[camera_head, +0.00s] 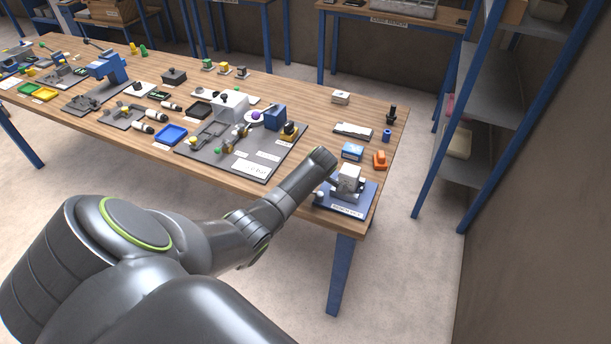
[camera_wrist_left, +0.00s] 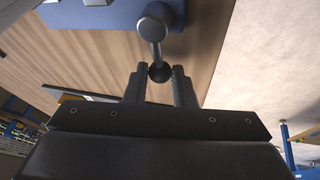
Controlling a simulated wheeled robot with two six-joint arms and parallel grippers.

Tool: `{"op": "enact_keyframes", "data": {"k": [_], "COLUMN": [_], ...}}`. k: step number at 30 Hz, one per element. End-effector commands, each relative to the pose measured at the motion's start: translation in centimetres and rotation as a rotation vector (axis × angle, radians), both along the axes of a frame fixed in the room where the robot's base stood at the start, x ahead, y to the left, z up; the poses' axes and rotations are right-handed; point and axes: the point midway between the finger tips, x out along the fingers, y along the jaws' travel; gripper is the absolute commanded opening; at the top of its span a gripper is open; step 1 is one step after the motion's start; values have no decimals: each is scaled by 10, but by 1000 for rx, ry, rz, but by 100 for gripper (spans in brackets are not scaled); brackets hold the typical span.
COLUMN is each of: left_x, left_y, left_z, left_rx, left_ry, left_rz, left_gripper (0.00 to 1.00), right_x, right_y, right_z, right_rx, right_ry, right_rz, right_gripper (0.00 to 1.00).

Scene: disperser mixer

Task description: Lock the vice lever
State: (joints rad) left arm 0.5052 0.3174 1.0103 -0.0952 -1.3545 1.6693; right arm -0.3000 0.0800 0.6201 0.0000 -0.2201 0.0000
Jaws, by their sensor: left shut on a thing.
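The vice (camera_head: 348,180) is a pale grey block on a blue base plate (camera_head: 345,203) at the near right corner of the workbench. In the left wrist view the vice lever (camera_wrist_left: 157,50) runs from a round grey pivot (camera_wrist_left: 152,27) to a dark ball knob (camera_wrist_left: 160,72). My left gripper (camera_wrist_left: 160,80) has its two fingers on either side of the knob, shut on it at the fingertips. In the head view my left arm reaches to the vice's left side, and its wrist hides the fingers and most of the lever. My right gripper is in neither view.
The bench's edge is close to the vice. Blue-framed shelving (camera_head: 455,130) stands to the right across clear floor.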

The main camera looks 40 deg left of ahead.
Motion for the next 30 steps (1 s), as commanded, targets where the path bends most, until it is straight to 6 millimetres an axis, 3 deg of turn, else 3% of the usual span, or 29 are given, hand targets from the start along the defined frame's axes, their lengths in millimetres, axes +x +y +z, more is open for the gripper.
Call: {"op": "enact_keyframes", "data": {"k": [8,9,14,23,30], "left_x": [-1,-1,-1,0,-3], "left_y": [0,0,0,0,-8], "left_z": [-1,-1,-1,1,17], "left_rx": [-1,-1,0,0,-1], "left_ry": [2,2,2,0,-1], "left_rz": [2,2,1,0,-2], "left_gripper": [0,24,45,45,45], "right_x": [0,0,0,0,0], "right_y": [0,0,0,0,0], "right_z": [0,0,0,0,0], "right_rx": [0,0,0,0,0], "right_ry": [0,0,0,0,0], "right_rz": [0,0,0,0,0], "right_gripper": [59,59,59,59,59]}}
